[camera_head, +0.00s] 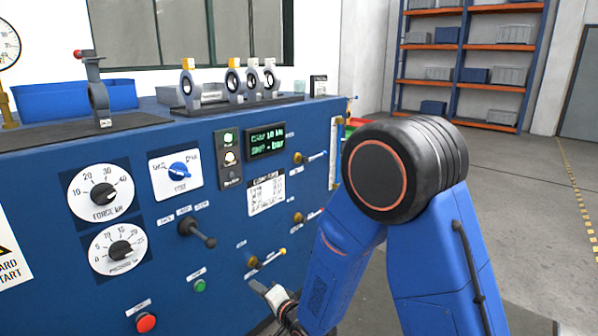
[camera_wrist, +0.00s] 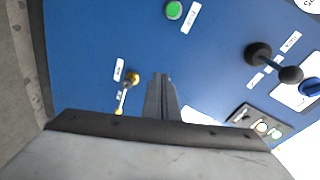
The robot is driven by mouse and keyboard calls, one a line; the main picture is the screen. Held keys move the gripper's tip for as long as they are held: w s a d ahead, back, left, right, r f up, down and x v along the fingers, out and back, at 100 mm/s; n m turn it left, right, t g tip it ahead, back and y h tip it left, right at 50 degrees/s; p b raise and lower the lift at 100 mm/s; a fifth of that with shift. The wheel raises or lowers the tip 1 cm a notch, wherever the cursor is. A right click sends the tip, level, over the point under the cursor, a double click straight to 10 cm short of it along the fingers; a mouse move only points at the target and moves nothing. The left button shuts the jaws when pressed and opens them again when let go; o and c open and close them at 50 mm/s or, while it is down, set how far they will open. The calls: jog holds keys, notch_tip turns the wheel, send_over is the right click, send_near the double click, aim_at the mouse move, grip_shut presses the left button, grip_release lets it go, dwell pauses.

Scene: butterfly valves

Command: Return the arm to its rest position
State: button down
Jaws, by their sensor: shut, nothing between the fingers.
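My gripper (camera_head: 264,290) is at the bottom of the head view, in front of the lower part of the blue panel. My blue arm (camera_head: 435,245) bends down to it from the right. In the wrist view, the two dark fingers of my gripper (camera_wrist: 161,90) are together, with nothing between them. They point toward the blue panel and I cannot tell the exact gap to it. A brass valve with a yellow-tipped lever (camera_wrist: 130,80) appears beside the fingers.
The blue test bench (camera_head: 225,250) fills the left, with gauges, a black lever (camera_head: 195,231), a red button (camera_head: 146,322) and a green button (camera_head: 200,286). Butterfly valves (camera_head: 235,82) stand on top. Open floor (camera_head: 515,190) lies right, before shelving (camera_head: 470,65).

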jog(key=s+d+r+n+g+h, duration=0.15)
jog(key=d+r+h, duration=0.35)
jog(key=d, duration=0.8)
jog(key=s+d+r+n+g+h, duration=0.1)
jog(key=s+d+r+n+h, duration=0.1)
jog(key=d+r, duration=0.8)
jog(key=s+d+n+g+h, duration=0.1)
jog(key=s+d, duration=0.5)
jog(key=s, duration=0.3)
jog(key=s+d+r+n+g+h, duration=0.1)
jog(key=s+d+g, duration=0.1)
jog(key=s+d, duration=0.4)
jog(key=s+d+n+g+h, duration=0.1)
jog(key=s+d, duration=0.6)
jog(key=s, duration=0.5)
jog(key=shift+s+r+g, duration=0.35)
jog(key=shift+s+r, duration=0.05)
